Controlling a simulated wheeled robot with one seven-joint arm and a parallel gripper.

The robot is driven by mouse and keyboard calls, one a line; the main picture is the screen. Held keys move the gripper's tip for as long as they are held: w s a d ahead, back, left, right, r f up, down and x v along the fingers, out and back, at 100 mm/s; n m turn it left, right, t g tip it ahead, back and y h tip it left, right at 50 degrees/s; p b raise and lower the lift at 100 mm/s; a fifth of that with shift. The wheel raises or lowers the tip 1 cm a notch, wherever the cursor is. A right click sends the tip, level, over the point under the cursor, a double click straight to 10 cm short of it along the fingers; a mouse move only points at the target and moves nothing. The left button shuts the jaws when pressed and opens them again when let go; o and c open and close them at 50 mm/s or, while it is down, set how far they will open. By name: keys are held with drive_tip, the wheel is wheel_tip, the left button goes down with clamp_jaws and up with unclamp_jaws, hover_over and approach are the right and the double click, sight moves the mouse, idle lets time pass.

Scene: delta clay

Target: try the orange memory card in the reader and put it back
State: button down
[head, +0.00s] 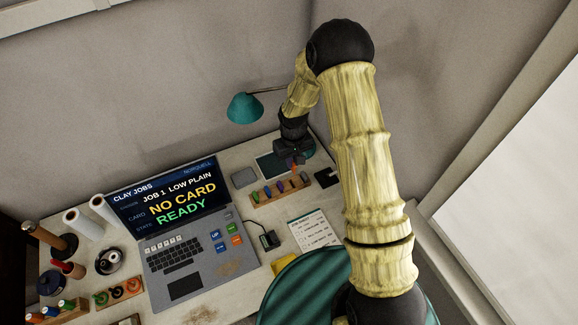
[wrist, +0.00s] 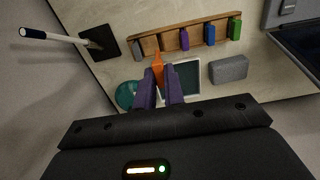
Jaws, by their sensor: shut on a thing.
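My gripper (head: 292,157) is shut on the orange memory card (wrist: 157,68), between its purple fingers (wrist: 160,84) in the wrist view. The card (head: 294,168) also shows small under the gripper in the head view, at the right part of the wooden card rack (head: 283,194). In the wrist view the card overlaps the rack's edge (wrist: 172,52); I cannot tell whether its lower end is in a slot. Purple, blue and green cards (wrist: 185,40) stand in the rack. A small black device (head: 268,239), which looks like the reader, sits right of the laptop. The laptop screen (head: 168,195) reads NO CARD, READY.
A grey block (head: 243,177) and a dark framed pad (head: 271,166) lie behind the rack. A teal lamp (head: 245,107) hangs over the back. A printed sheet (head: 314,230) lies right of the reader. Spools and rolls (head: 84,222) stand at the far left.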

drive_tip(key=s+d+f+m, duration=0.2)
drive_tip(key=d, duration=0.3)
drive_tip(key=s+d+f+m, duration=0.2)
drive_tip(key=d, duration=0.3)
drive_tip(key=shift+d+f+m, duration=0.15)
drive_tip(key=shift+d+m, duration=0.15)
